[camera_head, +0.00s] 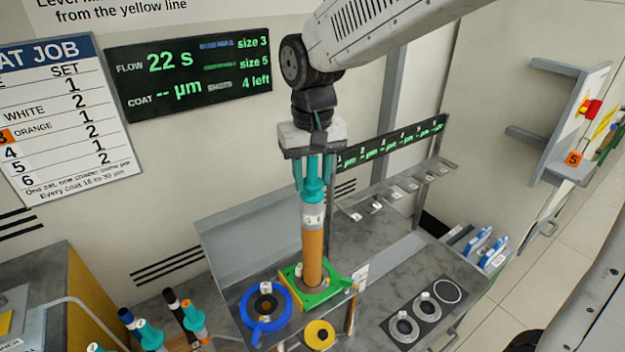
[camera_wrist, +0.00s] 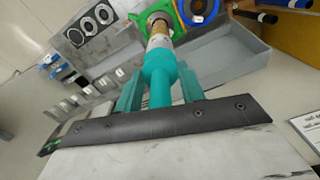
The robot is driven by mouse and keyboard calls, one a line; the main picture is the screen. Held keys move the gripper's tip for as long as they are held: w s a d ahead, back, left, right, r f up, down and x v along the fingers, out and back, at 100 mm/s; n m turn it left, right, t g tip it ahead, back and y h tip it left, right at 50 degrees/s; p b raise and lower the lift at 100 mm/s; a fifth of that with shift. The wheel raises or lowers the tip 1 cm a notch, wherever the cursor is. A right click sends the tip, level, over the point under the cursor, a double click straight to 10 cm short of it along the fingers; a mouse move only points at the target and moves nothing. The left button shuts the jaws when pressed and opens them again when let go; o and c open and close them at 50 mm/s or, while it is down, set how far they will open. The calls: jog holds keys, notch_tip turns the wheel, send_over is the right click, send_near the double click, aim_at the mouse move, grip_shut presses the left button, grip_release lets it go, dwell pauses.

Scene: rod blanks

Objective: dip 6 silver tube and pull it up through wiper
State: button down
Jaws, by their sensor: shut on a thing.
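My gripper (camera_head: 314,176) is shut on the teal handle (camera_head: 313,191) of an upright tube. Below the handle is a silver collar (camera_head: 313,215) with a small mark, then a long orange-brown body (camera_head: 313,255). The body's lower end goes down into the opening of a green square wiper fixture (camera_head: 338,287), so its tip is hidden. In the wrist view the teal handle (camera_wrist: 160,72) sits between my teal fingers, with the collar and green fixture (camera_wrist: 182,18) beyond it.
A blue ring fixture (camera_head: 265,318) stands left of the green one, and a yellow disc (camera_head: 320,334) in front. Several ringed places (camera_head: 425,310) are at right. A slotted rack (camera_head: 395,190) stands behind. Teal-handled rods (camera_head: 193,317) stand lower left. The board (camera_head: 190,72) reads flow 22 s, coat blank.

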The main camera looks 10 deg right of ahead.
jog(key=shift+r, duration=4.2)
jog(key=shift+r, duration=1.6)
jog(key=shift+s, duration=0.1)
